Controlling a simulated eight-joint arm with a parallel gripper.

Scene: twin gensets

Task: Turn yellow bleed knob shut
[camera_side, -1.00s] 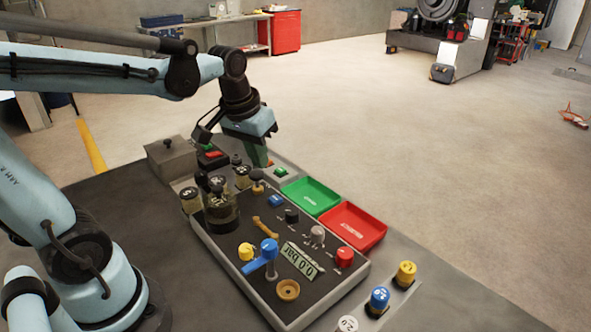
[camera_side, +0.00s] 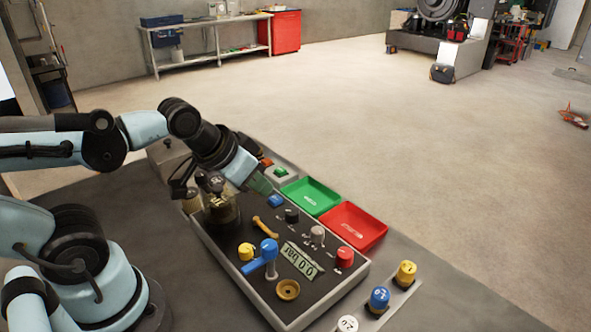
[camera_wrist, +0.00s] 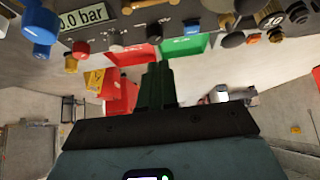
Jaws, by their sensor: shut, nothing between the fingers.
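The yellow bleed knob (camera_side: 246,252) sits on the dark top of the control panel, left of a blue lever (camera_side: 268,250). I cannot make it out in the wrist view. My gripper (camera_side: 263,186) has dark green fingers and is over the far end of the panel, well away from the yellow knob. The fingers also show in the wrist view (camera_wrist: 157,72), together and empty. The pressure display (camera_side: 299,263) reads 0.0 bar.
A green tray (camera_side: 310,195) and a red tray (camera_side: 353,227) lie along the panel's right side. A red knob (camera_side: 344,257), a blue knob (camera_side: 275,201), a tan lever (camera_side: 266,226) and a brass ring (camera_side: 288,290) stand on the panel. Yellow (camera_side: 405,272) and blue (camera_side: 379,298) caps stand at front right.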

